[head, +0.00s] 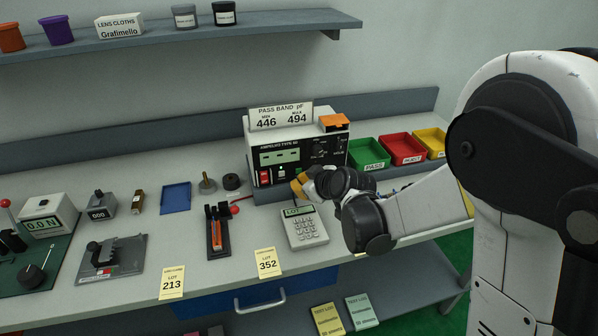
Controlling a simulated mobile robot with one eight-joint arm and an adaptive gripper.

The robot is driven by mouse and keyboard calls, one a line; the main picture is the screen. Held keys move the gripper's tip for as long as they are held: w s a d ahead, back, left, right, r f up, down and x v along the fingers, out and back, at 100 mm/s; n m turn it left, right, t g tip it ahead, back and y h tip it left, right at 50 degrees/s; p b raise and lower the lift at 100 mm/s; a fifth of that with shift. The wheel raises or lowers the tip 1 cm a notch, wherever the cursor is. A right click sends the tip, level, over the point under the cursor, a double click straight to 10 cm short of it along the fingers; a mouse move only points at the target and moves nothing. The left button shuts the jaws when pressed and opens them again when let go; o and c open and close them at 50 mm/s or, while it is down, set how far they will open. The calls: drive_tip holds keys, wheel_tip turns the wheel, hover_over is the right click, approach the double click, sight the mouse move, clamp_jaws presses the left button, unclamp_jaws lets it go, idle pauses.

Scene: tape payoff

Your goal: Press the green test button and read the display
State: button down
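The tester (256,150) is a black-fronted, light-cased box on the bench, left of the colored bins. Its pale green display (279,157) shows a few small dark marks like dashes, too small to read surely. A small green button (282,172) shows below the display, with a red switch (265,177) to its left. My gripper (298,186) is low at the tester's front right corner, right of the green button. Its yellow-orange end is visible; the fingers are too small and overlapped to tell open from shut. The gripper and wrist hide the tester's lower right front.
A sign (281,115) on the tester reads PASS BAND pF, 446 and 494. Green PASS (369,153), red REJECT (402,148) and yellow (434,142) bins stand right. Lot cards 213 (172,282) and 352 (267,262) are at the front edge.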

drive_tip(key=shift+w, duration=0.15)
idle(0.5)
drive_tip(key=shift+w+a, duration=0.15)
drive_tip(key=shift+w, duration=0.1)
drive_tip(key=shift+w+a, duration=0.1)
drive_tip(key=shift+w, duration=0.25)
idle(0.6)
idle(0.3)
drive_tip(key=shift+s+d+b, duration=0.25)
drive_tip(key=shift+s+b, duration=0.05)
drive_tip(key=shift+s, duration=0.45)
drive_tip(key=shift+s+d, duration=0.25)
drive_tip(key=shift+s, duration=0.55)
drive_tip(key=shift+s+d, duration=0.2)
drive_tip(key=shift+s, duration=0.65)
drive_tip(key=shift+s+d, duration=0.25)
drive_tip(key=shift+s, duration=0.55)
